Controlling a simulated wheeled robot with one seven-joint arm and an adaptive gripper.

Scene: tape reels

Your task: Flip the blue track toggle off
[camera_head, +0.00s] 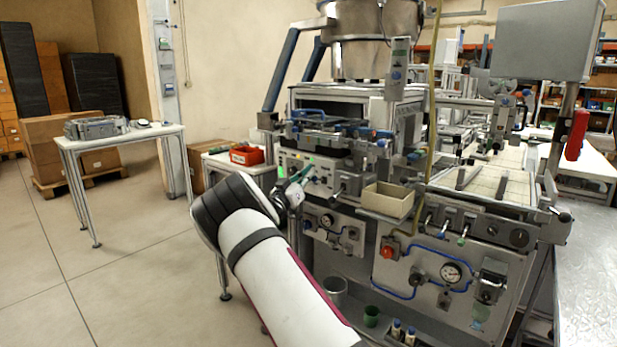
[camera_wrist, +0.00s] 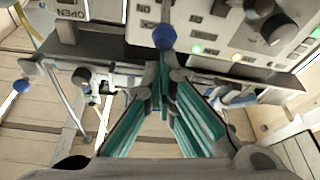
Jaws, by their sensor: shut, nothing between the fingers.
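A blue ball-ended toggle (camera_wrist: 164,38) stands out from the control panel (camera_wrist: 205,30) in the wrist view. My gripper (camera_wrist: 164,78) is shut and empty, its teal finger pads meeting just below the blue ball in the picture. The tips look very near the toggle's stem, but I cannot tell if they touch. In the head view my gripper (camera_head: 299,176) is at the front of the machine's control panel (camera_head: 320,166), and my forearm leads up to it. The toggle is too small to make out there.
A second blue knob (camera_wrist: 22,87) shows at the left in the wrist view. A black rotary knob (camera_wrist: 279,28) and lit indicators are beside the toggle. In the head view, a beige open box (camera_head: 388,200) sits right of my gripper and a red bin (camera_head: 247,155) behind left.

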